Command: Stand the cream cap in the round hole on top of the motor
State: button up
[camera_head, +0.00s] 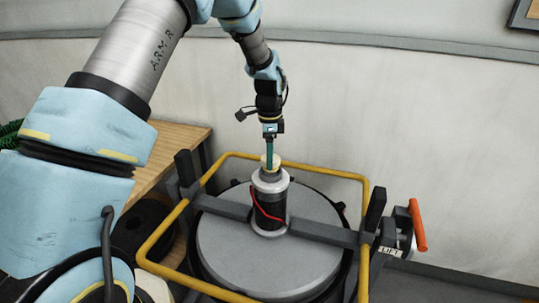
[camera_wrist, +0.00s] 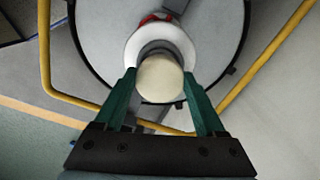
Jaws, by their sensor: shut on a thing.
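The cream cap (camera_wrist: 160,79) is between the two green fingers of my gripper (camera_wrist: 158,84) in the wrist view, and the gripper is shut on it. In the head view my gripper (camera_head: 270,158) points straight down over the motor (camera_head: 270,205), with the cap (camera_head: 270,168) at its fingertips. The motor stands upright on the round grey tank lid, with a pale collar and a red wire. The cap is over the motor's top. The round hole is hidden, and I cannot tell whether the cap touches the motor.
A yellow rail (camera_head: 320,170) frames the grey tank lid (camera_head: 230,255). Dark posts and a crossbar stand around the motor. An orange handle (camera_head: 417,225) is at the right. A wooden table (camera_head: 180,145) stands behind at the left, against the pale wall.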

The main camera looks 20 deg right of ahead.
jog(key=shift+f+b, duration=0.3)
jog(key=shift+f, duration=0.5)
dwell(1.4)
jog(key=o, duration=1.3)
jog(key=shift+r+p, duration=2.4)
jog(key=shift+r, duration=1.15)
